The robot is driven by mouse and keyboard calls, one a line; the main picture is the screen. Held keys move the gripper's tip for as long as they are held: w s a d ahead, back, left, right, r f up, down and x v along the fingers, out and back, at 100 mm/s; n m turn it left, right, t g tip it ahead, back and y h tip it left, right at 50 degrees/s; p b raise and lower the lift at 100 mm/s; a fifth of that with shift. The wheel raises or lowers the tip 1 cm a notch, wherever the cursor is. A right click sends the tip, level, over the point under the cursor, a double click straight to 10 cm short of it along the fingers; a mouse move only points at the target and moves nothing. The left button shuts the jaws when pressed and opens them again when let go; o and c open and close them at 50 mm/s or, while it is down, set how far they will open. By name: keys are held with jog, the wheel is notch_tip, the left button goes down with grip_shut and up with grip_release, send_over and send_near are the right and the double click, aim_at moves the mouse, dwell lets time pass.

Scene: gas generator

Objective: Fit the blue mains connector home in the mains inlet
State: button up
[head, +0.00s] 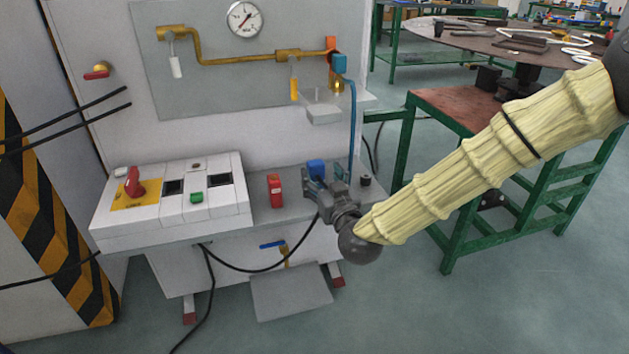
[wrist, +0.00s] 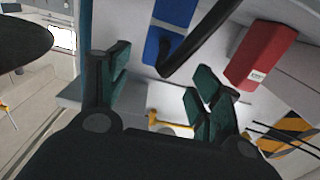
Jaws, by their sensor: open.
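A blue block (head: 316,167), which looks like the blue mains connector, is on the right part of the shelf. It also shows in the wrist view (wrist: 162,28), with a thick black cable or bar (wrist: 205,35) crossing its face. My gripper (head: 325,181) is at the shelf just in front of the blue block and partly covers its lower part. In the wrist view my gripper (wrist: 158,76) has its green fingers spread, with nothing held between them. The blue block lies beyond the fingertips. I cannot make out the mains inlet for sure, nor whether the block sits in it.
A red block (head: 275,190) stands left of the blue one, also in the wrist view (wrist: 265,54). Further left is the control box (head: 172,206) with a red switch. A black cable (head: 262,268) loops below the shelf. A blue hose (head: 352,125) hangs behind my gripper.

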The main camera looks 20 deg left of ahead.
aim_at(318, 166)
jog(key=shift+b+x, duration=0.95)
jog(key=shift+x, duration=2.25)
jog(key=shift+w+d+r, duration=0.1)
jog(key=shift+r, duration=0.1)
jog(key=c, duration=1.2)
